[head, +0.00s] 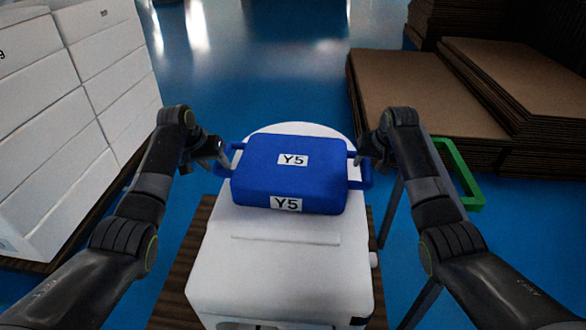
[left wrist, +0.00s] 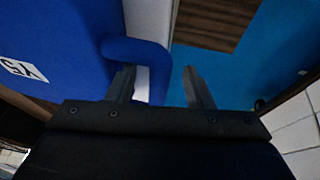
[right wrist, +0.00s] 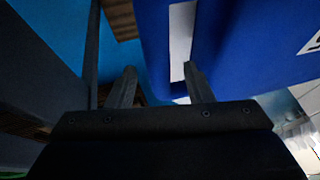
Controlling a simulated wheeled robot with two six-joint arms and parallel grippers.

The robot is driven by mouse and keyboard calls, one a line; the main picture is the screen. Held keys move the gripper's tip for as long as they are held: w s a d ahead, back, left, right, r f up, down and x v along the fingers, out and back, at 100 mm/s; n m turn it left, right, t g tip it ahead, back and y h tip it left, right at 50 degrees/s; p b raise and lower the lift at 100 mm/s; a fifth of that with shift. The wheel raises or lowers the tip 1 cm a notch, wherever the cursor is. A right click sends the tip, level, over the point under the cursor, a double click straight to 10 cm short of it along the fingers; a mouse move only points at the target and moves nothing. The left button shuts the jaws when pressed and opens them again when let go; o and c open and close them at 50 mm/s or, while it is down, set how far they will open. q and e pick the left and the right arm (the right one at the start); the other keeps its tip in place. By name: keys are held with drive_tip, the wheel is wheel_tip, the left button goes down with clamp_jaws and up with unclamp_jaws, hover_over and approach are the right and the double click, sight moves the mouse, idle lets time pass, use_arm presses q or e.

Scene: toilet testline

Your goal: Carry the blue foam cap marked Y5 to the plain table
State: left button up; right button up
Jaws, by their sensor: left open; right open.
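The blue foam cap (head: 262,168), with white Y5 labels on its top and front, lies on the white toilet (head: 275,268). It has a loop handle on each side. My left gripper (head: 222,160) is open at the left handle; in the left wrist view the handle bar (left wrist: 150,52) lies between its fingers (left wrist: 160,88), one finger seeming inside the loop. My right gripper (head: 362,162) is open at the right handle; in the right wrist view the bar (right wrist: 153,40) lies between its fingers (right wrist: 160,85). I cannot make out the plain table.
White boxes (head: 85,130) are stacked at the left. Flat brown cardboard stacks (head: 420,95) stand at the back right. A green frame (head: 470,190) is beside my right arm. The toilet stands on a brown slatted base (head: 178,285). Blue floor (head: 270,75) is open behind it.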

use_arm(q)
drive_tip(key=shift+x, duration=2.05)
use_arm(e)
drive_tip(key=shift+x, duration=2.05)
use_arm(q)
clamp_jaws()
use_arm(e)
clamp_jaws()
